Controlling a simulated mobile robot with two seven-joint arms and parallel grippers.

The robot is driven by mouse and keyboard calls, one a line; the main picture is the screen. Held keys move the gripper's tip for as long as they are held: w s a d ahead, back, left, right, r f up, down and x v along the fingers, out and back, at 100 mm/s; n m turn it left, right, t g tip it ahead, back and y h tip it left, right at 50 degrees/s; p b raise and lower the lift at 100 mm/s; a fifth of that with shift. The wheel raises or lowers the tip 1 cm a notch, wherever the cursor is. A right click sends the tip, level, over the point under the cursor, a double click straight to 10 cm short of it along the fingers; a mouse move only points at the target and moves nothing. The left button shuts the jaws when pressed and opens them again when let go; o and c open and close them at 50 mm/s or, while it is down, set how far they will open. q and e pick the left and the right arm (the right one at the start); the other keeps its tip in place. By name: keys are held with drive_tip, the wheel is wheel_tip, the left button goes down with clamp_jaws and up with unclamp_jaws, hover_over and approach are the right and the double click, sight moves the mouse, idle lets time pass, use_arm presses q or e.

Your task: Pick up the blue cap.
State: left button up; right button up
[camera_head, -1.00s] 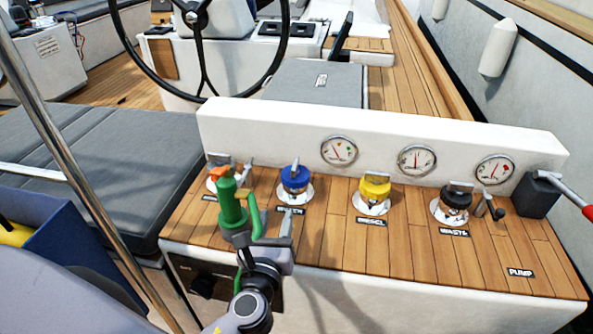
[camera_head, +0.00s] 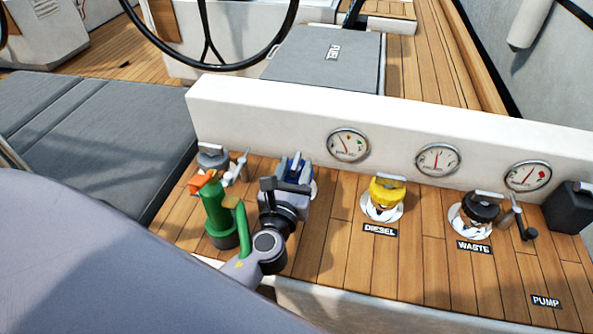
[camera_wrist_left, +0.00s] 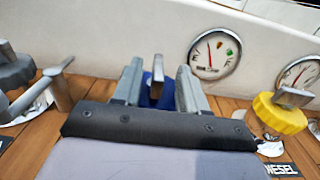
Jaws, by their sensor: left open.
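The blue cap (camera_head: 303,165) sits on the wooden console top, below the white gauge panel, largely hidden behind my left gripper (camera_head: 292,172). In the left wrist view the blue cap (camera_wrist_left: 157,97), with a grey upright tab on top, lies between the two fingers of the left gripper (camera_wrist_left: 159,76). The fingers are apart, one on each side of the cap. I see a gap between tab and fingers; whether they touch the cap lower down is hidden. My right gripper is not in view.
A green object with a handle (camera_head: 217,215) stands left of my gripper, close to it. A yellow cap (camera_head: 386,190) and a black cap (camera_head: 481,207) are to the right. The white panel (camera_head: 260,122) with gauges rises just behind. Wood between blue and yellow caps is clear.

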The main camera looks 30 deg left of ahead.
sight(299, 152)
use_arm(q)
drive_tip(key=x, duration=0.4)
drive_tip(key=shift+a, duration=0.15)
clamp_jaws()
drive_tip(key=shift+r, duration=0.1)
